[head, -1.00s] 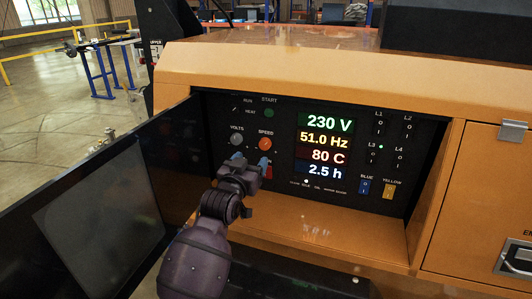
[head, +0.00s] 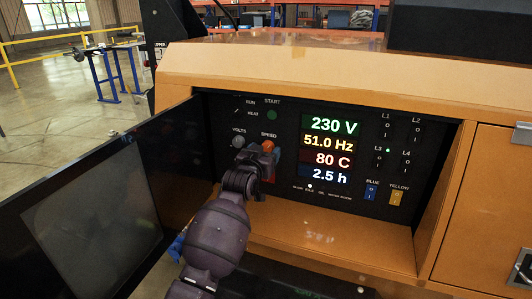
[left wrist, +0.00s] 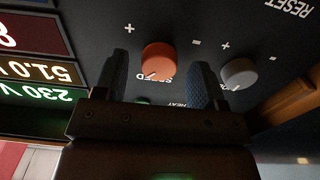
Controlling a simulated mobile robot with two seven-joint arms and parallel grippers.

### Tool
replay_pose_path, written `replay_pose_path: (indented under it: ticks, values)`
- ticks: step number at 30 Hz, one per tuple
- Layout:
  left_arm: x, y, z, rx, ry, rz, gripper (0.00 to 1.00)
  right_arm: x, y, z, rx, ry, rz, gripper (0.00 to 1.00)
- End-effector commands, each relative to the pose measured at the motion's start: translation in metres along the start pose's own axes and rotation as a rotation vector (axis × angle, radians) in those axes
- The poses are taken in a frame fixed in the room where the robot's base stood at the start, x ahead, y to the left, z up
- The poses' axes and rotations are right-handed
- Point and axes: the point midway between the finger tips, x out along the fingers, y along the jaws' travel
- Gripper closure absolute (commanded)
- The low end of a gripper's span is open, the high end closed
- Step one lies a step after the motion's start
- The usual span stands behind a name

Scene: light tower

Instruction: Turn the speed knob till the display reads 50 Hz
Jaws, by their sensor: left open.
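The orange speed knob (head: 268,146) is on the black control panel, under the SPEED label; the gripper partly covers it in the head view. In the left wrist view the knob (left wrist: 158,60) sits between the two blue fingertips, with a gap on each side. My left gripper (head: 262,156) is open in front of the knob; it also shows in the left wrist view (left wrist: 160,70). The display (head: 328,146) reads 230 V, 51.0 Hz, 80 C and 2.5 h. My right gripper is not in view.
The grey volts knob (head: 238,142) is left of the speed knob, and close beside one finger in the left wrist view (left wrist: 238,73). An open black door (head: 95,210) stands left of the panel. A blue switch (head: 370,192) and a yellow switch (head: 396,197) are lower right.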

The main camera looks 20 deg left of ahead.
Motion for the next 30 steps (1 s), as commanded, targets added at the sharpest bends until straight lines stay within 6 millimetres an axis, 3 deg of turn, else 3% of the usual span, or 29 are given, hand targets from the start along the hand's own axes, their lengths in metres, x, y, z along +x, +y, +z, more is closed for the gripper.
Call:
replay_pose_path:
  ticks: [13,23,30]
  values:
    - [0.0075,-0.0002,-0.0006,0.000,0.001,0.000,0.36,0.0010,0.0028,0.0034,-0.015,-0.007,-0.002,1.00]
    - [0.0073,-0.0002,-0.0004,0.000,0.001,0.000,0.85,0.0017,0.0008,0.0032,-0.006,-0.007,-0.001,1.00]
    - [0.0072,-0.0001,-0.0018,-0.026,0.002,-0.001,0.85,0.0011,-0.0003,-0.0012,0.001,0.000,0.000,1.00]
